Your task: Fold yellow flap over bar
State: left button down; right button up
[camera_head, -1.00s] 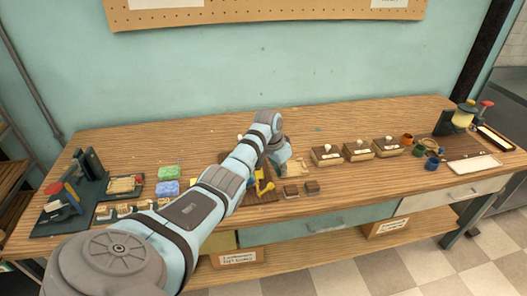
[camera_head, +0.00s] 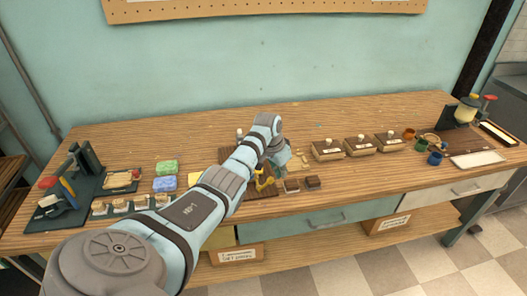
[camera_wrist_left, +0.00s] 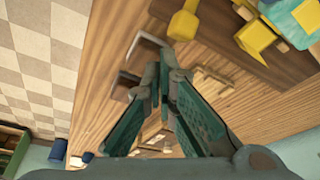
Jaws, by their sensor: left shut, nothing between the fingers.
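A yellow wrapper with flaps (camera_wrist_left: 256,38) lies around a pale blue bar (camera_wrist_left: 285,17) at the upper right of the left wrist view, cut off by the frame edge. In the head view my forearm hides most of this spot. My left gripper (camera_head: 284,160) is over the middle of the bench; in the left wrist view (camera_wrist_left: 160,80) its fingers are together and empty, apart from the wrapper. A yellow-handled tool (camera_head: 264,183) lies just below the gripper in the head view; a yellow piece also shows in the left wrist view (camera_wrist_left: 184,22). My right gripper is out of view.
Green (camera_head: 167,168) and blue (camera_head: 165,184) blocks lie left of my forearm. Several lidded wooden boxes (camera_head: 361,146) stand farther right.

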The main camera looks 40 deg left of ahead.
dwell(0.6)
pick_arm(q)
jog(key=shift+d+f+b, duration=0.1)
jog(key=shift+f+b, duration=0.9)
jog(key=shift+f, duration=0.75)
jog(key=shift+s, duration=0.15)
jog(key=shift+s+a+r+p, duration=0.35)
jog(key=shift+s+p, duration=0.1)
jog(key=shift+p, duration=0.65)
jog(key=shift+s+a+r+p, duration=0.1)
jog(key=shift+s+a+p, duration=0.1)
jog(key=shift+a+p, duration=0.15)
jog(key=shift+w+d+r, duration=0.1)
jog(key=shift+w+d, duration=0.1)
jog(key=shift+d, duration=0.05)
